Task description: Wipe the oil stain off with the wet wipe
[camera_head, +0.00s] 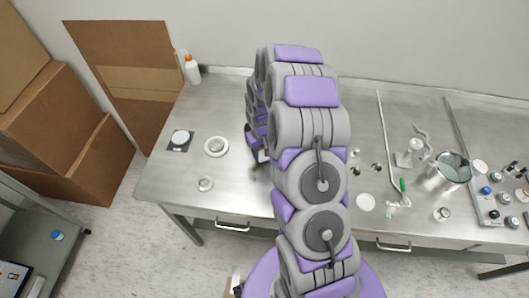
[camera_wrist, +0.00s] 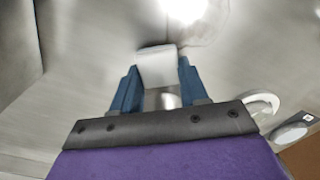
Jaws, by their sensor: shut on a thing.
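My gripper (camera_wrist: 158,78) has two blue fingers and is shut on a white wet wipe (camera_wrist: 156,64) in the wrist view. The wipe looks like a small folded pad between the fingertips, held close over or against the metal bench top; I cannot tell whether it touches. In the head view my arm hides most of the gripper and the wipe. A faint, slightly darker patch (camera_wrist: 214,22) beside a bright glare in the wrist view may be the oil stain; its outline is unclear.
The metal bench (camera_head: 170,185) carries a small scale (camera_head: 180,139), a white ring-shaped dish (camera_head: 216,146) and a white bottle (camera_head: 192,70) on the left. Glassware, a metal beaker (camera_head: 440,178) and a control box (camera_head: 500,208) crowd the right. Cardboard boxes (camera_head: 75,160) stand left of the bench.

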